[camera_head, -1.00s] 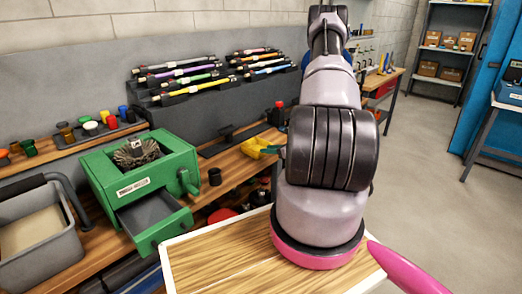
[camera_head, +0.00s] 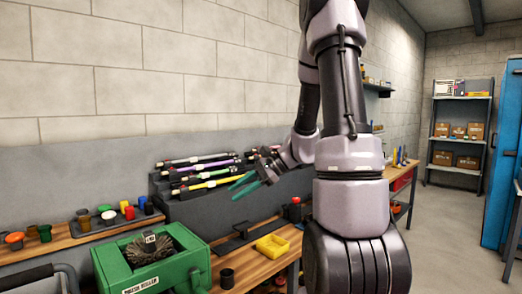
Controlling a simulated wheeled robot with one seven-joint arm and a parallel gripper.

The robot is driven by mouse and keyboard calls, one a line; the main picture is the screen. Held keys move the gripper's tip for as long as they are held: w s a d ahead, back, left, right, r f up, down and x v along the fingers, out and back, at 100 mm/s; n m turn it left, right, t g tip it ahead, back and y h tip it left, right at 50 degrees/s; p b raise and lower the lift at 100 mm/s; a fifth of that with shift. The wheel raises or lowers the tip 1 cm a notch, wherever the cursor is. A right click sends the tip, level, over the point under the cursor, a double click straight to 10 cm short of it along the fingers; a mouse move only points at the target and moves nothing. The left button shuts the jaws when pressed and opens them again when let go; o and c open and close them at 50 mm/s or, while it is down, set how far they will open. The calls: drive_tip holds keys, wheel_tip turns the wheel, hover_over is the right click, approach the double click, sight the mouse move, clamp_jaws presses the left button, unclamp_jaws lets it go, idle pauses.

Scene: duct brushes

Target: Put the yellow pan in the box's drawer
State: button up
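The yellow pan (camera_head: 272,246) sits on the wooden bench, right of the green box. The green box (camera_head: 188,268) stands at the lower left with a dark round brush on top. Its lower part and drawer are cut off by the bottom edge of the picture. My gripper (camera_head: 233,192) has teal fingers that show a gap between them, with nothing visible in it. It is raised above the bench, in front of the brush rack, up and left of the pan and apart from it.
A sloped rack (camera_head: 168,200) holds several coloured brushes behind my gripper. A small dark cup (camera_head: 227,278) stands between the box and the pan. A dark flat stand (camera_head: 240,238) lies behind the pan. Several coloured caps line the left shelf.

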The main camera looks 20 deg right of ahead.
drive_tip(key=s+r+n+t+h, duration=0.2)
drive_tip(key=s+r+n+h, duration=0.5)
drive_tip(key=s+r+n, duration=0.3)
drive_tip(key=s+r, duration=0.4)
drive_tip(key=s, duration=0.3)
drive_tip(key=shift+a+r+n+t+h, duration=0.25)
drive_tip(key=shift+a+n+t+h, duration=0.05)
drive_tip(key=shift+n+h, duration=0.1)
drive_tip(key=shift+o, duration=0.5)
drive_tip(key=shift+s+d+r, duration=0.15)
drive_tip(key=shift+r, duration=0.05)
